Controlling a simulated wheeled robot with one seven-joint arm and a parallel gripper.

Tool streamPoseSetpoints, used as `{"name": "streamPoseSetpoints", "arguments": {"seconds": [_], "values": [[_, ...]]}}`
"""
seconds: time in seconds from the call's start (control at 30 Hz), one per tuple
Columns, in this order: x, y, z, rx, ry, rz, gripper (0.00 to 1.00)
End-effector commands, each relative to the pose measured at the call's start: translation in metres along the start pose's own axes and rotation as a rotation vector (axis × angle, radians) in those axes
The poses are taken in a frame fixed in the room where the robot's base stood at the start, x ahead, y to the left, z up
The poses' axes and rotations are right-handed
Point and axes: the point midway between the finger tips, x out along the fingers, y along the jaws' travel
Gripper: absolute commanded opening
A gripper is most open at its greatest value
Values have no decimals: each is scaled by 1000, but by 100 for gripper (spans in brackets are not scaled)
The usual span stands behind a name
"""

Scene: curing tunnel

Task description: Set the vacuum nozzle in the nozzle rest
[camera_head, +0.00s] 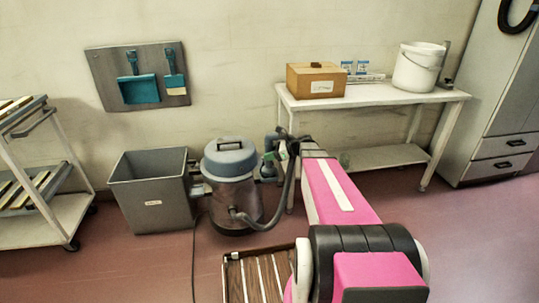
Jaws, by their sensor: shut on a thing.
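The vacuum (230,185) stands on the floor left of the white table, with a grey lid and a dark, brownish drum. Its dark hose (270,222) leaves the drum low at the front and curves up to my gripper (284,146). My gripper is at the far end of my pink arm, by the table's left front leg. It is shut on the hose's end, where the vacuum nozzle is; the nozzle is small and mostly hidden there. I cannot make out the nozzle rest for certain. A blue-grey object (268,168) stands between vacuum and gripper.
A grey bin (152,198) stands left of the vacuum, and a trolley (50,225) further left. A slatted wooden pallet (232,276) lies in front. Red floor is open at left front.

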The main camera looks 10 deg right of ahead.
Motion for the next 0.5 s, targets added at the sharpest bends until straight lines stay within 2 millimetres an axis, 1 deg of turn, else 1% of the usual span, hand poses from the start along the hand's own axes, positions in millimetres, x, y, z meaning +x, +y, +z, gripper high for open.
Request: {"name": "streamPoseSetpoints", "arguments": {"seconds": [0.5], "values": [[2,0,-5,0,-1,0,10]]}}
